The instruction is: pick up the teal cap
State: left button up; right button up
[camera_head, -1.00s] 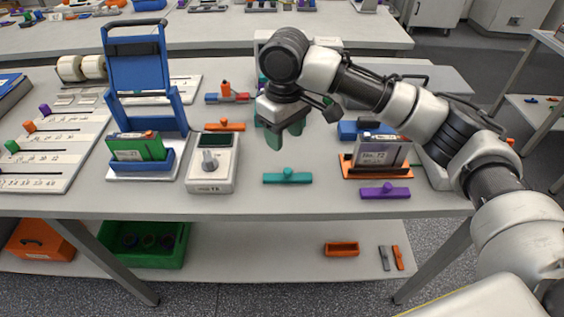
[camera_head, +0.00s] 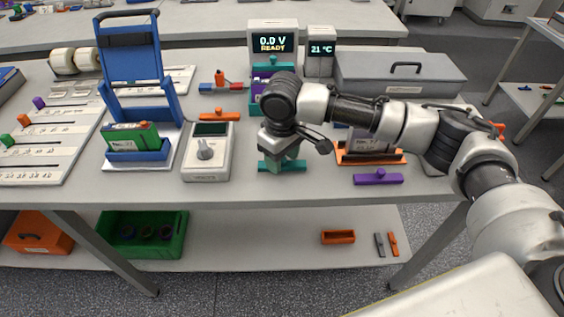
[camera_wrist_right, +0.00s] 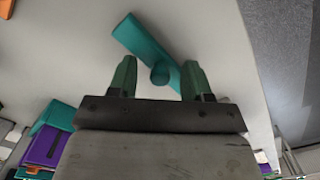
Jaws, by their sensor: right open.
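The teal cap (camera_head: 293,167) is a flat bar with a small round knob, lying on the grey table in front of the battery cycler. In the right wrist view the cap (camera_wrist_right: 146,42) lies diagonally, with its knob between the two green fingertips. My right gripper (camera_head: 281,163) is open just above the cap and hides part of it. In the right wrist view my right gripper (camera_wrist_right: 159,75) has its fingers apart on either side of the knob, with nothing clamped. Whether the fingers touch the cap cannot be told. My left gripper is out of view.
A purple cap (camera_head: 378,178) and an orange tray with a battery (camera_head: 358,158) stand to the right. A grey meter (camera_head: 206,166) and an orange cap (camera_head: 219,116) are to the left. The cycler display (camera_head: 273,43) reads 0.0 V READY. The table front is clear.

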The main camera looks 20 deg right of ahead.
jog(key=c, duration=0.4)
grip_shut()
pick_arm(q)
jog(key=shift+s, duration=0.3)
pick_arm(e)
jog(key=shift+r, duration=0.15)
